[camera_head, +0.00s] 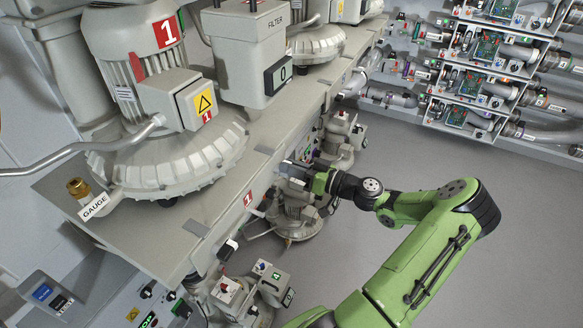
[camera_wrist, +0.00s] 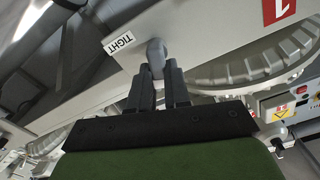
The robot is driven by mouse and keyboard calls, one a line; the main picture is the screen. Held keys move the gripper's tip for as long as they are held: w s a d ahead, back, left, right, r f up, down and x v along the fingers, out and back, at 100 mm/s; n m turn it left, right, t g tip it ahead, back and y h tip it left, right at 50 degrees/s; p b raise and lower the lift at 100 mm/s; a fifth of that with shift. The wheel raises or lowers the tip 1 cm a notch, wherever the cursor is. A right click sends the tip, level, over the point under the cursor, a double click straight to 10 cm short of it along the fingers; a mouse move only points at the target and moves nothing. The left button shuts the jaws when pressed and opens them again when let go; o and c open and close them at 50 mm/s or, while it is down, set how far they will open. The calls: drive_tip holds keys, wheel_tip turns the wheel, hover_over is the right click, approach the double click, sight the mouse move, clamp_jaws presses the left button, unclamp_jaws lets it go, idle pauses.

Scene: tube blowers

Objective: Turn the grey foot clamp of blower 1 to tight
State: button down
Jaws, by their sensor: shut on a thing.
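In the wrist view the grey foot clamp (camera_wrist: 156,52) sticks out from a pale rail, its rounded end between the fingertips of my gripper (camera_wrist: 160,76). My gripper is shut on it. A white label reading TIGHT (camera_wrist: 118,42) sits on the rail just left of the clamp. Blower 1 (camera_head: 165,150) stands on the bench in the head view, marked with a red plate with a 1 (camera_head: 166,32). My gripper (camera_head: 288,170) reaches the bench's front edge there, and I cannot make out the clamp in that view.
Another red 1 plate (camera_wrist: 279,9) is on the rail in the wrist view. Below the bench edge stand a lower blower (camera_head: 296,222) and a small switch box (camera_head: 273,278). A filter box (camera_head: 250,50) is beside blower 1. The grey floor (camera_head: 420,150) to the right is clear.

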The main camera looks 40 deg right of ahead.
drive_tip(key=m, duration=0.4)
drive_tip(key=d+m+p, duration=0.1)
drive_tip(key=m, duration=0.2)
drive_tip(key=shift+w+f, duration=0.15)
drive_tip(key=shift+f, duration=0.15)
drive_tip(key=shift+d+f+m+p, duration=0.1)
drive_tip(key=shift+f+m+p, duration=0.1)
drive_tip(key=shift+m, duration=0.95)
drive_tip(key=shift+f+m+p, duration=0.15)
drive_tip(key=shift+m+p, duration=0.1)
drive_tip(key=shift+m, duration=0.95)
drive_tip(key=shift+d+f+m+p, duration=0.1)
drive_tip(key=shift+f+m+p, duration=0.1)
drive_tip(key=shift+m, duration=0.95)
drive_tip(key=shift+f, duration=0.1)
drive_tip(key=c, duration=1.1)
unclamp_jaws()
